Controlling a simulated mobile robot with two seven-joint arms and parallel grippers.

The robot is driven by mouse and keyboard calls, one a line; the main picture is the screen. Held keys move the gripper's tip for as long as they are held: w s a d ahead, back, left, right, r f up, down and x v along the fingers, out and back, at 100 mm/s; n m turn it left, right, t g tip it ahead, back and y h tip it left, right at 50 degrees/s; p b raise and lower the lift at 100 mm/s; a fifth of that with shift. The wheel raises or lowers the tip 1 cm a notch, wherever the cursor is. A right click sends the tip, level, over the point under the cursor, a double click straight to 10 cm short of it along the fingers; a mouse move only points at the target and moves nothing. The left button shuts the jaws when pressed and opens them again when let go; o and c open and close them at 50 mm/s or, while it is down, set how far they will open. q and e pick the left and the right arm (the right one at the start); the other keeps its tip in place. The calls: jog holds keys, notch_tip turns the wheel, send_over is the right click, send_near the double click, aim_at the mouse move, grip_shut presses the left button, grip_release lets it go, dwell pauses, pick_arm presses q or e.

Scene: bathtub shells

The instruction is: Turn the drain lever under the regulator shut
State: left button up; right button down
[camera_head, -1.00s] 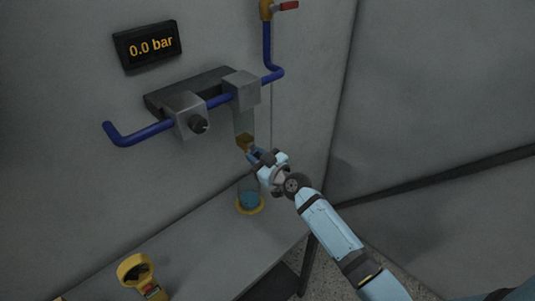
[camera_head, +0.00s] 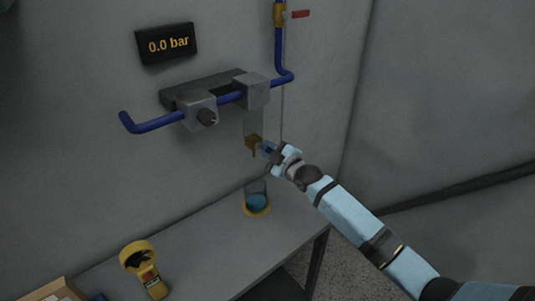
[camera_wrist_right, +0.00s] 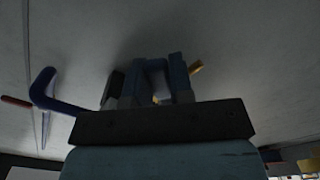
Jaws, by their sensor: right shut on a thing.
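The regulator (camera_head: 199,109) is a grey block with a dark knob on the blue pipe. Beside it a second grey block (camera_head: 252,91) carries a clear bowl (camera_head: 253,122) below. The brass drain (camera_head: 253,142) sits under this bowl, and a small brass piece points down from it. My right gripper (camera_head: 265,149) is at the drain's right side, shut on the drain lever, which its fingers mostly hide. In the right wrist view the fingers (camera_wrist_right: 153,82) are close together, with a bit of brass (camera_wrist_right: 197,67) beside them. My left gripper is not in view.
A cup with blue liquid (camera_head: 256,201) stands on the grey bench (camera_head: 205,244) below the drain. A yellow handheld device (camera_head: 145,268) lies at the front left. A red-handled valve (camera_head: 300,14) is higher on the pipe. The display (camera_head: 167,45) reads 0.0 bar.

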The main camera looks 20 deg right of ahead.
jog(key=r+n, duration=0.1)
jog(key=n+p, duration=0.1)
jog(key=n, duration=0.1)
jog(key=shift+w+d+r+n, duration=0.15)
jog(key=shift+d+r+n, duration=0.15)
jog(key=shift+d+r, duration=0.1)
jog(key=shift+d+r+n, duration=0.1)
jog(key=shift+r+n, duration=0.25)
jog(key=shift+n, duration=0.75)
jog(key=shift+r+n+p, duration=0.15)
jog(key=shift+n+p, duration=0.15)
jog(key=shift+n, duration=0.1)
jog(key=c, duration=1)
grip_release()
jog(key=shift+w, duration=0.1)
